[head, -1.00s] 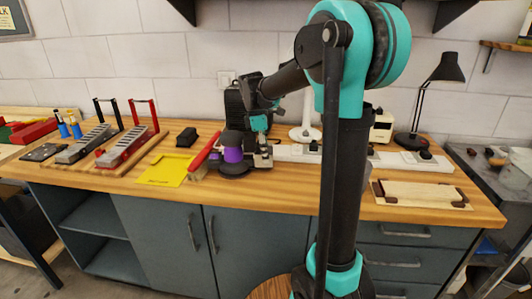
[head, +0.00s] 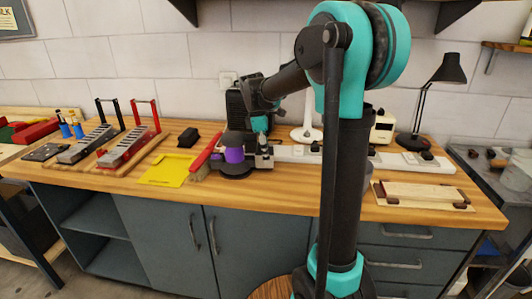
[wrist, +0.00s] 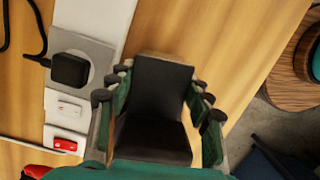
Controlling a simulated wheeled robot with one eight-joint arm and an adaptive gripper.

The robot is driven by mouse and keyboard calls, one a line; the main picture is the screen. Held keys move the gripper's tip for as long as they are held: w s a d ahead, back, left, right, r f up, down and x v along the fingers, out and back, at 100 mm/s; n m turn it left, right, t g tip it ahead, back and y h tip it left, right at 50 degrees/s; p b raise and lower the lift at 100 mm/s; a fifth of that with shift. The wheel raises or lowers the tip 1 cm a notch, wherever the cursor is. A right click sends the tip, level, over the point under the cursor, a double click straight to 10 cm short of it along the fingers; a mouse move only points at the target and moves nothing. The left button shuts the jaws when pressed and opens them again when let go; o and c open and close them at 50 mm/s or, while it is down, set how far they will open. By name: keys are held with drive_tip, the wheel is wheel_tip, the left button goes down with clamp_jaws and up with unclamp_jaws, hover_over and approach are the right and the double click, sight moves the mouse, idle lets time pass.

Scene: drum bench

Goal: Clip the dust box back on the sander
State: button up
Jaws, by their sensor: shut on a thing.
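The sander (head: 234,155), purple with a black top and a dark round base, stands on the bench left of my gripper (head: 262,152). In the wrist view my gripper (wrist: 160,82) is shut on a dark box, which I take to be the dust box (wrist: 155,110), with fingers along both its sides. In the head view the box is too small and covered to make out clearly. I cannot tell from that view whether it touches the sander.
A white power strip (head: 398,158) runs along the bench behind and right of my gripper; a black plug (wrist: 70,69) sits in it. A red-handled brush (head: 205,155), yellow sheet (head: 166,172) and black block (head: 188,137) lie left of the sander. Bare wood (head: 300,185) lies in front.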

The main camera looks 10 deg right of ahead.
drive_tip(key=shift+f, duration=0.2)
idle(0.3)
drive_tip(key=o, duration=1.5)
drive_tip(key=shift+o, duration=0.2)
